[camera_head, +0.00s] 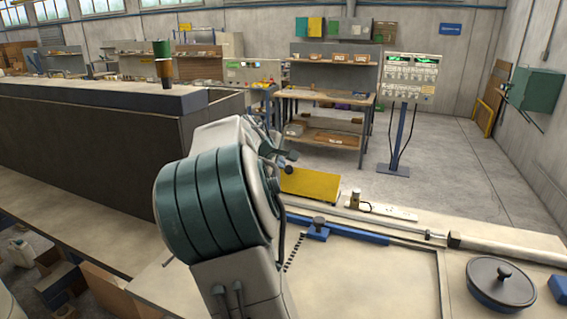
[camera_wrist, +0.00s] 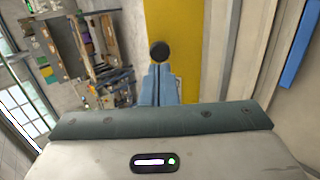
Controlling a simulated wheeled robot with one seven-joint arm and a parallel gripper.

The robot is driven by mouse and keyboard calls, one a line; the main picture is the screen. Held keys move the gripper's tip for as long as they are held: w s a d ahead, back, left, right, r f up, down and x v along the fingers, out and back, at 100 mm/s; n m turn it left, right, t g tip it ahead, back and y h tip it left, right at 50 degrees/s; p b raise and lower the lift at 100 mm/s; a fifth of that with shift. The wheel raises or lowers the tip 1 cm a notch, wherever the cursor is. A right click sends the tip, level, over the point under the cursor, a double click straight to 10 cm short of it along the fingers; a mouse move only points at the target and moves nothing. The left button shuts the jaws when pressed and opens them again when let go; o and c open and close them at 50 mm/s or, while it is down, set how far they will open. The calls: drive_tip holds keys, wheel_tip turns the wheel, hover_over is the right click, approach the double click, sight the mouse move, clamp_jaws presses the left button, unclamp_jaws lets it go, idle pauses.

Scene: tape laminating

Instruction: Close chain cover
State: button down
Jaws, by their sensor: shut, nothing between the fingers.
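A yellow panel (camera_head: 312,184), which looks like the chain cover, is just beyond my arm in the head view. In the wrist view the yellow panel (camera_wrist: 182,28) runs up behind my fingers. A dark round knob (camera_wrist: 159,51) sits at the tips of my gripper (camera_wrist: 160,68), in front of the panel. My gripper's blue fingers are together with nothing between them. I cannot tell whether they touch the knob. In the head view my arm hides most of my gripper and the panel's left side. A dark chain-like strip (camera_head: 294,253) lies on the machine bed.
A round dark lid (camera_head: 501,283) lies at the lower right. A long dark-sided counter (camera_head: 100,140) stands at the left. Open floor lies beyond.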

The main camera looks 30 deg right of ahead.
sight(287, 169)
drive_tip(key=shift+p+x, duration=0.65)
drive_tip(key=shift+x, duration=1.4)
